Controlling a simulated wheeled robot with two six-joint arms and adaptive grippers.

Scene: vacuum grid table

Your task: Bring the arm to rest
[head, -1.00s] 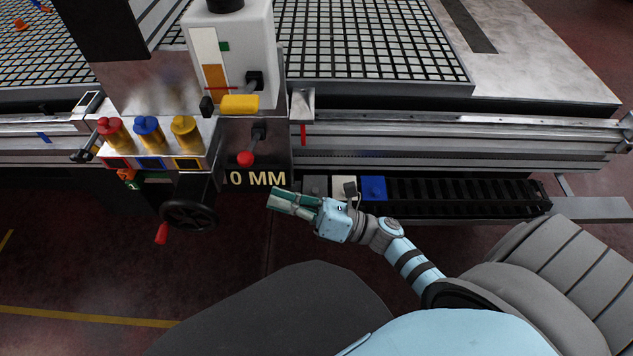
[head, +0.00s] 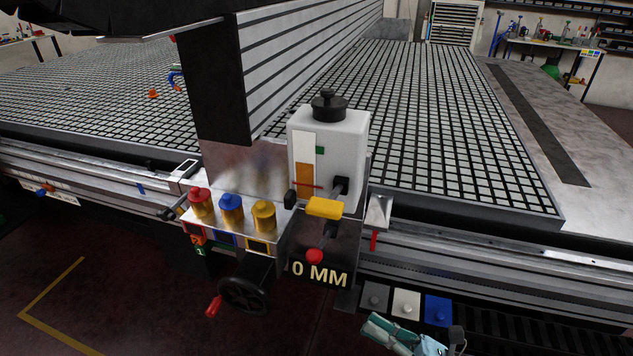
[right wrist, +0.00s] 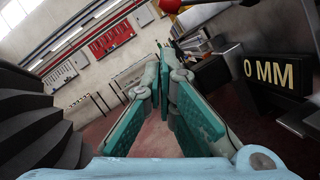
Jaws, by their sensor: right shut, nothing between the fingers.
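My right gripper (head: 392,334) shows at the bottom edge of the head view, in front of the machine and below its "0 MM" plate (head: 320,274). Its green-padded fingers are shut with nothing between them. They also fill the middle of the right wrist view (right wrist: 165,95), pointing away past the machine. The "0 MM" plate shows at the right of that view (right wrist: 272,72). Most of my right arm is out of the head view. My left gripper is not in view.
The vacuum grid table (head: 470,150) lies behind a metal rail. A white box (head: 330,155) with a yellow handle (head: 324,208) and red-knobbed lever (head: 314,256) stands nearest. Red, blue and yellow knobs (head: 264,214) and a black handwheel (head: 245,294) are left. Floor at lower left is clear.

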